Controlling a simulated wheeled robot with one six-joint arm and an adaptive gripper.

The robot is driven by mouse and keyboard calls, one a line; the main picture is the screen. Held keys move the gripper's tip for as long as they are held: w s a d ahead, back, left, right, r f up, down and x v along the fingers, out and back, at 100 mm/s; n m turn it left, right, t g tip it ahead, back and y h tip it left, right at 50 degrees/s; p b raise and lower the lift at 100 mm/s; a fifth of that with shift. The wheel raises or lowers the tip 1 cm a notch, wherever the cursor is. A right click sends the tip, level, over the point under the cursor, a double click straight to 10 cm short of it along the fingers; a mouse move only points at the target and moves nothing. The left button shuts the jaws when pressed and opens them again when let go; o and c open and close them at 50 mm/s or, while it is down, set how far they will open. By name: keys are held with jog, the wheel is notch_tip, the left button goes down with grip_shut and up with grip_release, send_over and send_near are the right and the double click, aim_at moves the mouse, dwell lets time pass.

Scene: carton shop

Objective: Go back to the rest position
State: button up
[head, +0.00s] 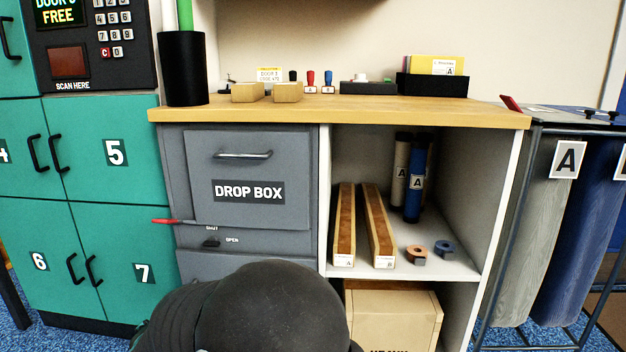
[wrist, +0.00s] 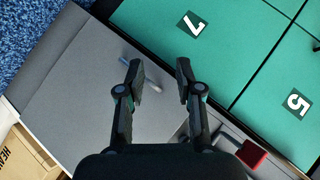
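My gripper (wrist: 159,67) is open in the wrist view, its two black fingers apart with nothing held between them. It is in front of the grey drop box cabinet (wrist: 80,100). A thin bluish bar (wrist: 152,85) shows on the grey front, partly hidden behind the left finger. In the head view, my dark rounded arm link fills the bottom middle, and my gripper is hidden. The drop box (head: 248,191) has its front panel flush, with a red lever (head: 166,221) at its left side. The lever's red end (wrist: 252,154) also shows in the wrist view.
Teal lockers (head: 110,230) stand left of the drop box. A wooden counter (head: 340,107) runs above it. Hanging bags (head: 570,240) stand far right.

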jog(key=s+d+r+n+g+h+p, duration=0.1)
jog(key=s+d+r, duration=0.6)
jog(key=d, duration=1)
jog(key=s+d+r+n+g+h+p, duration=0.2)
jog(key=s+d+r+p, duration=0.4)
jog(key=d, duration=1.1)
jog(key=s+d+r+n+g+h+p, duration=0.1)
jog(key=s+d+r, duration=0.7)
jog(key=d, duration=1)
notch_tip(320, 180, up, 3)
jog(key=n+h+p, duration=0.1)
jog(key=h+p, duration=0.1)
jog(key=shift+s+n+h, duration=0.3)
jog(key=shift+s+n, duration=0.05)
jog(key=shift+n, duration=0.05)
jog(key=shift+o, duration=0.2)
